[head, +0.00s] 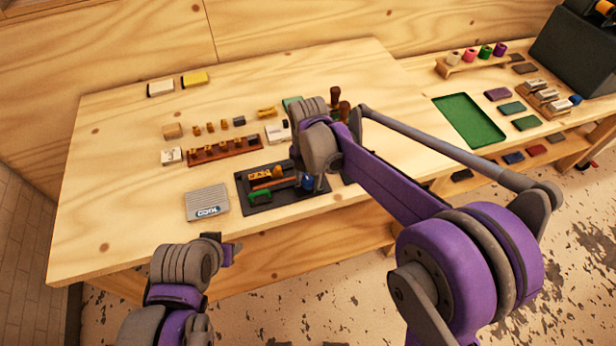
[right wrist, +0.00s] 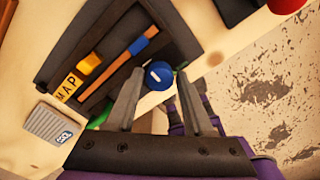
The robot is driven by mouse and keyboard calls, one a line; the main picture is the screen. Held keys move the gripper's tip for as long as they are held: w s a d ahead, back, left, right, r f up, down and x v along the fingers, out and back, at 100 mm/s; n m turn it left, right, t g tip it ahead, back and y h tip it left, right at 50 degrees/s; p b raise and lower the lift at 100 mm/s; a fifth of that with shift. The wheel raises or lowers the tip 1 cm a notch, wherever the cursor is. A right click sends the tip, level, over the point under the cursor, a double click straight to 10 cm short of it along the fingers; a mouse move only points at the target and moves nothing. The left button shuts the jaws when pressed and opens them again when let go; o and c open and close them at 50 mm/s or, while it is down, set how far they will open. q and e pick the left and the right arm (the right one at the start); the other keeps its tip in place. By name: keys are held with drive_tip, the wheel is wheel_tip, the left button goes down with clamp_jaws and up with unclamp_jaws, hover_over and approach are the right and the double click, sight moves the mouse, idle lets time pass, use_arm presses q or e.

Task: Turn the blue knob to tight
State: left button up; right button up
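The blue knob (head: 307,182) sits at the right end of a dark tray (head: 243,190) on the workbench, partly hidden by my right wrist in the head view. In the right wrist view, the round knob (right wrist: 158,76) shows a small pale mark on its face. My right gripper (right wrist: 160,72) is open, with one finger on each side of the knob and a visible gap at each side. Whether the fingertips reach down to its height I cannot tell. My left gripper (head: 230,250) is empty in front of the bench's front edge; its finger gap is unclear.
A brown rack (head: 225,150) lies behind. The bench's front left is clear.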

clamp_jaws()
